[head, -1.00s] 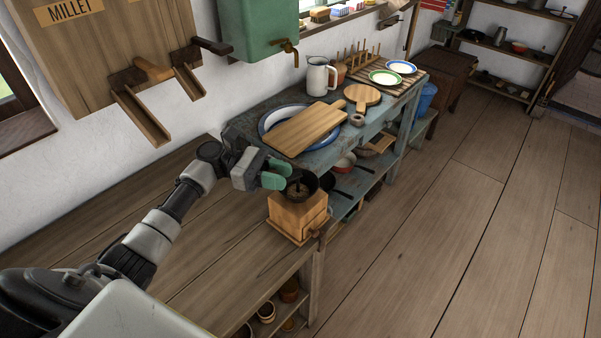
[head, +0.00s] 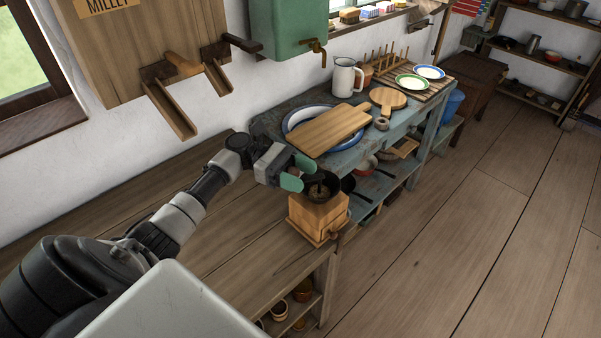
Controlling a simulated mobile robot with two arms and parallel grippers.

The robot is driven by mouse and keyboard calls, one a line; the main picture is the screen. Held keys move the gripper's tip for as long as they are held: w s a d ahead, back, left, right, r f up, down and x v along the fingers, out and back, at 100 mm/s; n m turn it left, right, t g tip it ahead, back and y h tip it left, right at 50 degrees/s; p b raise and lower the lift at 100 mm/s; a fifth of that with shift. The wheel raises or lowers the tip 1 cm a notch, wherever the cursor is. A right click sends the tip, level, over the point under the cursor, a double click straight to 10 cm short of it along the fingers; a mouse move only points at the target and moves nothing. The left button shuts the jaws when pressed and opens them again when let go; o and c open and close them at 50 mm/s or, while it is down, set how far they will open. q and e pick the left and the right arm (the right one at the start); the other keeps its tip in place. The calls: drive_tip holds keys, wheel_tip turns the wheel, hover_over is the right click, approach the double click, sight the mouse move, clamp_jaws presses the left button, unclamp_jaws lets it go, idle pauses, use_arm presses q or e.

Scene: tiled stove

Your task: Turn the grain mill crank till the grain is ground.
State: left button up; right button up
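The grain mill is a wooden box (head: 319,217) with a dark round hopper (head: 323,187) on top, standing at the right front corner of the wooden bench. A dark upright part of the crank shows over the hopper; the rest of the crank is hard to make out. My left gripper (head: 303,175), with green fingertips, is at the hopper's left rim, just beside the crank. Its fingers are apart, with a gap between them and nothing clearly held. Whether a fingertip touches the mill I cannot tell. The grain in the hopper is not clear. My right gripper is out of view.
The wooden bench (head: 215,240) is bare left of the mill. Behind it a blue-grey table holds a cutting board (head: 330,130) on a blue-rimmed basin, a white jug (head: 345,78) and plates. A millet bin (head: 150,45) with chutes and a green tank (head: 285,30) hang above.

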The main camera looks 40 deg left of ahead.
use_arm(q)
drive_tip(key=shift+a, duration=0.5)
drive_tip(key=s+a+b, duration=0.1)
drive_tip(key=a+b, duration=0.2)
drive_tip(key=a, duration=0.6)
drive_tip(key=shift+s+a+b, duration=0.15)
drive_tip(key=shift+a+b, duration=0.15)
drive_tip(key=shift+a, duration=0.1)
